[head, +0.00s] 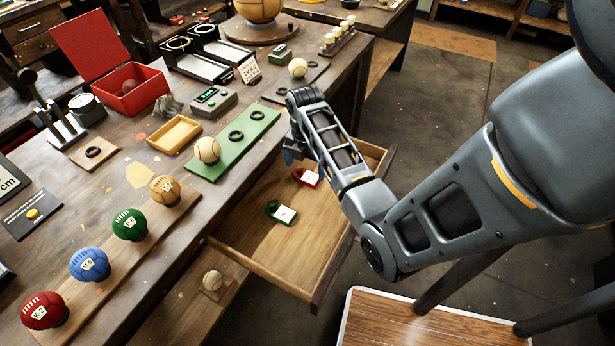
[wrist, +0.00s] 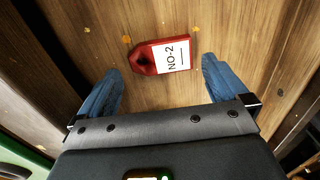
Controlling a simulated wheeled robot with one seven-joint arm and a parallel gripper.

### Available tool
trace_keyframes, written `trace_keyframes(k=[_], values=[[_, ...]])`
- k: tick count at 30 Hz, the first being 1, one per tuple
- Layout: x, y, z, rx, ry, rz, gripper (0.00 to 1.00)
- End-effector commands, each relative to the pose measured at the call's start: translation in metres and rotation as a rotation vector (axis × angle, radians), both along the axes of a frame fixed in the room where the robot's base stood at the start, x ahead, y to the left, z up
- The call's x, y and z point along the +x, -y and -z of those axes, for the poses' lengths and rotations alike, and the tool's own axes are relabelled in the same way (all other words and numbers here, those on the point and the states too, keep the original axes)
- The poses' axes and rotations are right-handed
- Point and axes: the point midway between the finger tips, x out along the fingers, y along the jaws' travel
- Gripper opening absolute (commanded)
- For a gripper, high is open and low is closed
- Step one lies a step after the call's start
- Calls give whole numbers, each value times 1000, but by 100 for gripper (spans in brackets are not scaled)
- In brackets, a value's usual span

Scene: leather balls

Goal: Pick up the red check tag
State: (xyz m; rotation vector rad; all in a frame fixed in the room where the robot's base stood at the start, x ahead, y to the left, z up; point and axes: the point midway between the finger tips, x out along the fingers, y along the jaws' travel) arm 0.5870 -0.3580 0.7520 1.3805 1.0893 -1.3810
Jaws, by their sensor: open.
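The red check tag (head: 306,177) lies flat on the floor of the open wooden drawer (head: 265,262), toward its far end. In the wrist view the red tag (wrist: 146,60) has a white label reading NO-2 and a dark hole at its left end. My gripper (wrist: 160,85) is open and empty, its two blue fingers spread to the left and right of the tag, with the tag slightly ahead of them. In the head view my gripper (head: 292,150) is above the drawer's far end, partly hidden by my wrist.
A green tag (head: 281,212) with a white label lies nearer in the same drawer. The drawer walls stand close on both sides. On the bench above are a green strip (head: 235,145) with a ball and black rings, and several coloured balls.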

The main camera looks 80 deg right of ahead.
Motion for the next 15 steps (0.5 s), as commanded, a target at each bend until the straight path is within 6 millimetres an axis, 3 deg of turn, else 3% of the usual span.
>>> trace_keyframes(k=[6, 15], values=[[-2, 0, 28, 1, -1, 0, 100], [-1, 0, 32, -1, 1, 0, 100]])
